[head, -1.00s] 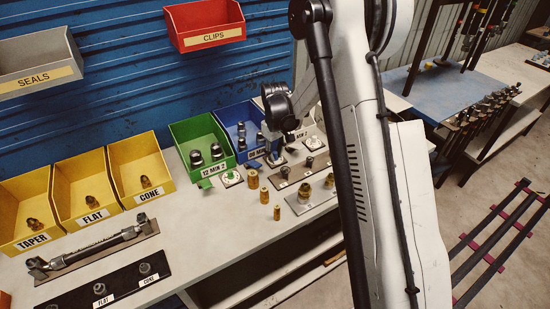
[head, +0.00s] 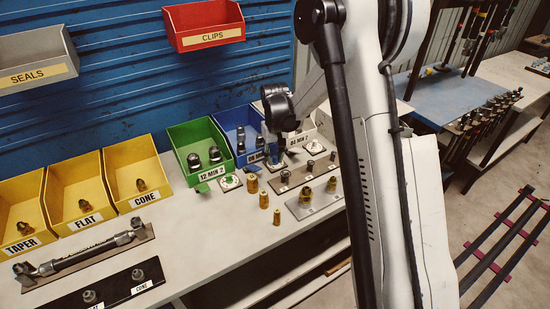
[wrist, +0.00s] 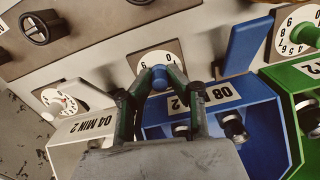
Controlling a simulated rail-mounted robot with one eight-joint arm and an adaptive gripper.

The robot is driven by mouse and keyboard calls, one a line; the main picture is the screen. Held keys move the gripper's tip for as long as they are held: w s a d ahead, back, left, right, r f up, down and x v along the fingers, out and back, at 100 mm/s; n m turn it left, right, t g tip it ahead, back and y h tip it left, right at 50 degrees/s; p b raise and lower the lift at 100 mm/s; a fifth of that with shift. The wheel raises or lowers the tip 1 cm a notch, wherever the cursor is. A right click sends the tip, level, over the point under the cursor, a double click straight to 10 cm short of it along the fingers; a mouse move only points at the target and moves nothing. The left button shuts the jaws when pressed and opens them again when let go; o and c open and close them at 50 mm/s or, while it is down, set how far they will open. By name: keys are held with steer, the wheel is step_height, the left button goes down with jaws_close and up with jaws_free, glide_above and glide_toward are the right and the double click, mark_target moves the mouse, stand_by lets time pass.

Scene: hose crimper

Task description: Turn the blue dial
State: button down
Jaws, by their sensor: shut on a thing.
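The blue dial (wrist: 159,78) is a small blue knob on a white numbered plate (wrist: 150,62), in front of the blue bin (wrist: 220,115) in the wrist view. My gripper (wrist: 160,75) is shut on the knob, with one finger on each side of it. The fingers cover part of the plate, so not all its numbers can be read. In the head view my gripper (head: 271,150) reaches down to the counter in front of the blue bin (head: 231,121), and the knob is hard to make out there.
A green dial (wrist: 304,36) lies to the right in the wrist view and a pale dial (wrist: 62,101) to the left. A green bin (head: 183,134) stands beside the blue bin. Brass fittings (head: 264,200) stand on the counter near my gripper.

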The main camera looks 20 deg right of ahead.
mark_target(275, 157)
steer(key=c, duration=1.7)
jaws_free()
steer(key=shift+o, duration=0.2)
steer(key=shift+r, duration=0.15)
step_height(275, 157, up, 12)
steer(key=s+a+r+t+b, duration=0.1)
steer(key=s+a+r+t, duration=0.1)
steer(key=s+r, duration=0.45)
steer(key=s+a+r+t, duration=0.1)
steer(key=s+a+r, duration=0.25)
steer(key=s, duration=0.55)
steer(key=s+a+f+t+b, duration=0.1)
steer(key=s+t, duration=0.1)
steer(key=s, duration=0.6)
steer(key=s+a+f+t, duration=0.1)
steer(key=s+f+t, duration=0.1)
steer(key=s, duration=0.7)
steer(key=shift+s+b, duration=0.25)
steer(key=shift+b, duration=0.15)
